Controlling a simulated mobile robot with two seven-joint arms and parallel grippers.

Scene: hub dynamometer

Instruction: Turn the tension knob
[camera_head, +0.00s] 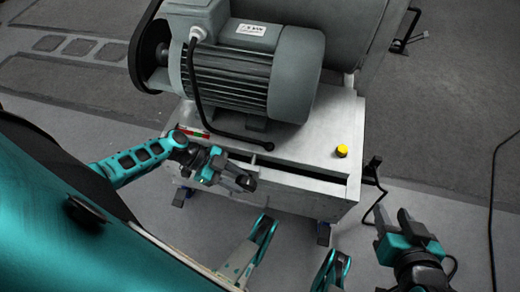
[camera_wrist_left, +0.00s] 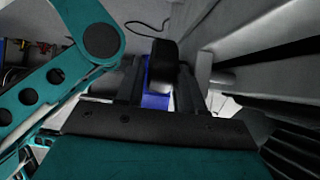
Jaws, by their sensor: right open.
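My left gripper (camera_head: 243,183) is at the front face of the white machine cabinet, below its slot. In the head view the gripper hides most of that spot. A yellow knob (camera_head: 342,151) on a dark base stands on the cabinet's top at the right, clear of both grippers. My right gripper (camera_head: 393,219) is open and empty, over the floor right of the cabinet.
The cabinet (camera_head: 310,150) carries a large grey motor (camera_head: 255,75) with a black cable. A black crank handle (camera_head: 374,172) sticks out from its right side. A cable (camera_head: 491,190) lies on the right floor.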

